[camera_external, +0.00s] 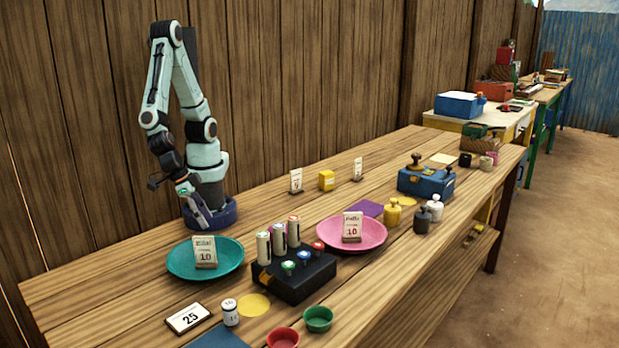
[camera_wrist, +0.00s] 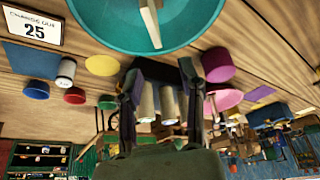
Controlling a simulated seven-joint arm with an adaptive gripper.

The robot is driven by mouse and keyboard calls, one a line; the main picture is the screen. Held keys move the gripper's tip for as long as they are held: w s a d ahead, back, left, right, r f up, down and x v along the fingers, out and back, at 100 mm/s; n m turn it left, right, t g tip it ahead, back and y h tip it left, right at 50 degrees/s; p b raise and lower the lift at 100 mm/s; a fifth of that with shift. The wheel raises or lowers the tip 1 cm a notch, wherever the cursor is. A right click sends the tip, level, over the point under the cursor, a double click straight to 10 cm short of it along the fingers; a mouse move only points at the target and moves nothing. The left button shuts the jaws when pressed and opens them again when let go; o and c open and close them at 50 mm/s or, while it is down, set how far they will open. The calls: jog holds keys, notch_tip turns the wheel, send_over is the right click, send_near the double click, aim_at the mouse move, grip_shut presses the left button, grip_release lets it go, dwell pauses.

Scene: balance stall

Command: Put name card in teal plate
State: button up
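The teal plate (camera_external: 178,270) lies on the table in front of my arm; its underside or rim also fills the top of the wrist view (camera_wrist: 110,32). A small white card reading 10, with a name line above (camera_external: 205,250), stands in it on a wooden foot; the wrist view shows it nearly edge-on (camera_wrist: 151,22). A similar card (camera_external: 352,227) stands in the pink plate (camera_external: 375,236). Two more small cards (camera_external: 296,181) (camera_external: 358,169) stand near the back wall. My gripper (camera_external: 203,220) is just behind the teal plate; in the wrist view its fingers (camera_wrist: 160,75) are apart and empty.
A black box (camera_external: 290,284) with upright rolls stands between the plates. A 25 sign (camera_external: 188,318), a white jar (camera_external: 230,313), red (camera_external: 283,338) and green (camera_external: 318,319) cups lie in front. A yellow block (camera_external: 326,180) and blue box (camera_external: 426,183) stand farther right.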

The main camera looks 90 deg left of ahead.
dwell(0.4)
jog(key=shift+w+a, duration=0.1)
jog(key=shift+w, duration=0.25)
jog(key=w+a+r+n, duration=0.3)
jog(key=w+a+n, duration=0.15)
jog(key=w, duration=0.35)
jog(key=w+a+r+n, duration=0.3)
jog(key=w+a+n, duration=0.15)
jog(key=w, duration=0.35)
jog(key=w+a+r+n, duration=0.3)
jog(key=w+a+r, duration=0.1)
jog(key=a, duration=0.4)
jog(key=s+a+r+g+y, duration=0.1)
jog(key=s+a, duration=0.1)
jog(key=a, duration=0.3)
jog(key=s+a+r, duration=0.2)
jog(key=a, duration=0.4)
jog(key=s+m+g, duration=0.3)
jog(key=s+m, duration=0.5)
jog(key=m, duration=0.2)
jog(key=shift+s+d+f+m+g, duration=0.2)
jog(key=shift+s+f+m+g, duration=0.1)
jog(key=shift+f+m, duration=0.1)
